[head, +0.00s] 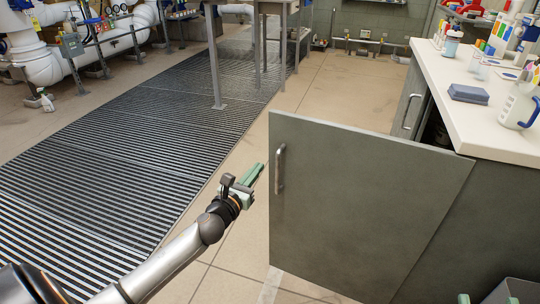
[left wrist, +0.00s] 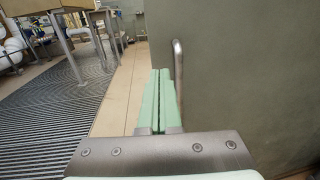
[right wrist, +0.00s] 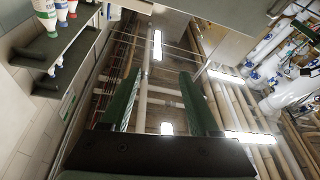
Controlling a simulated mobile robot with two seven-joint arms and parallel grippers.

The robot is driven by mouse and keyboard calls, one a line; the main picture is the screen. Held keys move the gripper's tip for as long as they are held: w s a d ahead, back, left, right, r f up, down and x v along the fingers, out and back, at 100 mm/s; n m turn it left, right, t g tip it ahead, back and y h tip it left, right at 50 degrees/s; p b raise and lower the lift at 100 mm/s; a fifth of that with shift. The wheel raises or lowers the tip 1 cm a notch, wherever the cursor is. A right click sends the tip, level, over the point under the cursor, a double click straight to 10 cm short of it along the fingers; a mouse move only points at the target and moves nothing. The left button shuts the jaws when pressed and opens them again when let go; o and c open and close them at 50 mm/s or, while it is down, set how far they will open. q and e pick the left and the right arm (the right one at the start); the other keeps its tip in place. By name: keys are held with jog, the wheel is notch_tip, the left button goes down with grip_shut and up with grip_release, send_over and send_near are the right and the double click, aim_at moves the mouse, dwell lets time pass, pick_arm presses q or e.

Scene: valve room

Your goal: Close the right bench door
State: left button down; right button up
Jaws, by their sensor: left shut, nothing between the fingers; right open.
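The right bench door (head: 360,210) is a large grey panel standing open, swung out from the bench. Its outer face is toward me, with a metal bar handle (head: 280,169) near its left edge. My left gripper (head: 256,170) is shut and empty, just left of the handle in the head view. In the left wrist view its green fingers (left wrist: 160,78) point forward beside the handle (left wrist: 178,75), with the door (left wrist: 240,80) on the right. I cannot tell if they touch it.
The bench's white top (head: 440,85) holds a blue block (head: 468,94), a mug (head: 517,107) and bottles. Another bench handle (head: 411,112) is behind the door, beside a dark opening. Floor grating (head: 120,150) lies left, with table legs (head: 215,60) farther back. Tiled floor beyond the door is clear.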

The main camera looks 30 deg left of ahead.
aim_at(274, 148)
pick_arm(q)
jog(key=w, duration=0.2)
jog(key=w+b, duration=0.1)
jog(key=w, duration=0.4)
jog(key=shift+w+a+f, duration=0.1)
jog(key=shift+w+a, duration=0.1)
jog(key=shift+a, duration=0.2)
jog(key=shift+w, duration=0.5)
pick_arm(e)
jog(key=s+r+n+t+y, duration=0.2)
jog(key=s+r+n+y, duration=0.1)
jog(key=r, duration=0.5)
jog(key=shift+s+a+n+y, duration=0.4)
jog(key=shift+s+y, duration=0.05)
jog(key=shift+y, duration=0.55)
pick_arm(q)
jog(key=shift+a+b, duration=0.15)
jog(key=shift+b, duration=0.15)
